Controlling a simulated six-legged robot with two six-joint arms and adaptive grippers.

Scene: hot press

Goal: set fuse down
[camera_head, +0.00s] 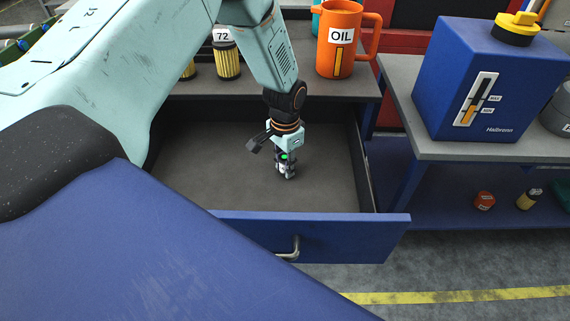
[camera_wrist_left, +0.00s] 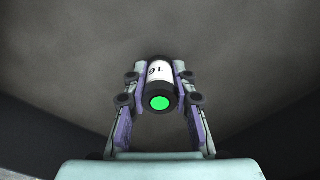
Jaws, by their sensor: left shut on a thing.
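The fuse (camera_wrist_left: 159,88) is a small black cylinder with a white label, marked "16", and a green end. In the left wrist view it sits between the two fingers of my left gripper (camera_wrist_left: 157,82), which is shut on it. In the head view my left gripper (camera_head: 285,168) points down inside the open drawer (camera_head: 340,232), with the green end of the fuse showing between its fingers. The fuse is over or at the grey drawer floor (camera_head: 225,175); I cannot tell whether it touches. My right gripper is not in view.
An orange oil jug (camera_head: 338,45) and a yellow-black filter marked 72 (camera_head: 227,60) stand on the bench above the drawer. A blue tank (camera_head: 487,85) is on the bench at right. The drawer floor around the gripper is clear.

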